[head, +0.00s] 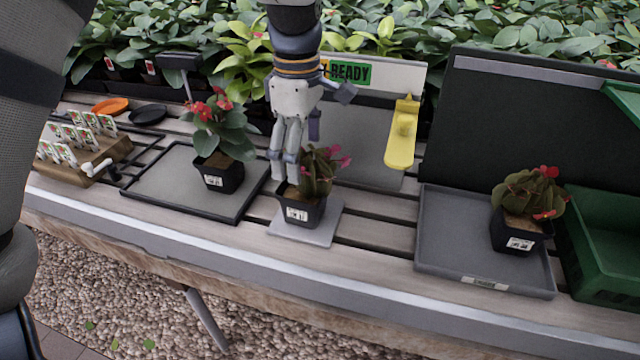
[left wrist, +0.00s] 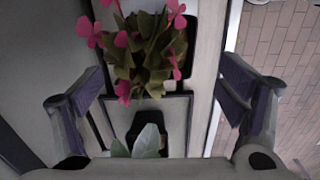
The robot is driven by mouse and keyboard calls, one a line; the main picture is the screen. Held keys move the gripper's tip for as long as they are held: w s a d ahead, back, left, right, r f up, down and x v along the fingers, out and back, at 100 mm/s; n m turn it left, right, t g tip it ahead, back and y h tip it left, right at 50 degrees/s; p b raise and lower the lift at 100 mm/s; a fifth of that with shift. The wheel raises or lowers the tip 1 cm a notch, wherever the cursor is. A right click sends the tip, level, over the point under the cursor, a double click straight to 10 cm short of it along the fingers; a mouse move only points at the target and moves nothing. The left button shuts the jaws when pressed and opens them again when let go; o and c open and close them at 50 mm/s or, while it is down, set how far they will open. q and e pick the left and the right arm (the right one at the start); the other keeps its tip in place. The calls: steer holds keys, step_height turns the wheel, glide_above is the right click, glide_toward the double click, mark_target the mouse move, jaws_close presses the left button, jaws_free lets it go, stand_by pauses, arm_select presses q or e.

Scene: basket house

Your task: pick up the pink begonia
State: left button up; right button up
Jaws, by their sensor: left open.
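The pink begonia (head: 318,172), with pink flowers and olive leaves, stands upright in a black pot (head: 302,211) with a white label, on a small grey plate (head: 325,228). My left gripper (head: 284,178) hangs fingers-down just behind and left of the plant in the head view, open. In the left wrist view the begonia (left wrist: 145,55) shows beyond the spread fingers (left wrist: 160,95), between them and toward the top. Nothing is visibly held. Leaves hide part of the pot there. My right gripper is not in view.
A red-flowered plant (head: 222,128) stands on a dark tray (head: 145,188) at left. Another (head: 530,195) stands on a grey tray (head: 440,245) at right, beside a green crate (head: 600,225). A yellow tool (head: 402,135) and READY sign (head: 350,72) are behind.

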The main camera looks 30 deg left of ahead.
mark_target(304, 192)
arm_select(q)
steer(key=f, duration=0.2)
steer(key=s+f, duration=0.1)
steer(key=f, duration=0.2)
steer(key=shift+s+f, duration=0.15)
steer(key=shift+f, duration=0.05)
steer(key=f, duration=0.4)
steer(key=w+f+b, duration=0.1)
steer(key=shift+d+f, duration=0.1)
steer(key=shift+f, duration=0.3)
steer(key=shift+w+r, duration=0.1)
steer(key=c, duration=1.5)
